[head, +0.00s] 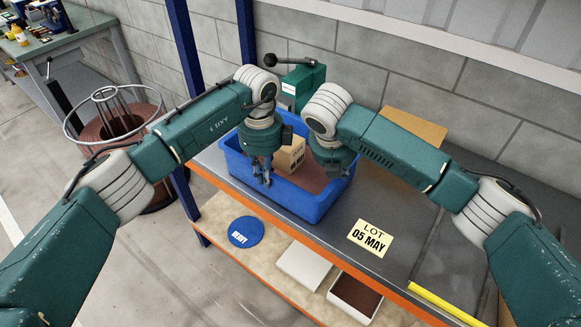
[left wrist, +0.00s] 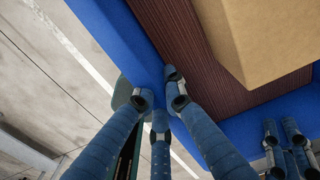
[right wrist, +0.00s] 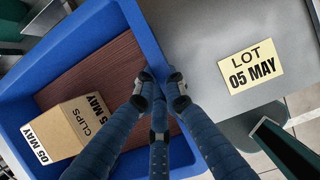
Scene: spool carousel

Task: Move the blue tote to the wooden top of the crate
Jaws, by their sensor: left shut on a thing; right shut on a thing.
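The blue tote (head: 300,206) stands on the grey bench top (head: 310,232), with a brown ribbed floor and a cardboard box (head: 290,155) inside.
A yellow LOT 05 MAY card (head: 370,238) lies right of the tote. A yellow strip (head: 440,303) lies farther right. A block wall stands behind; a wire spool stand (head: 115,125) is at left.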

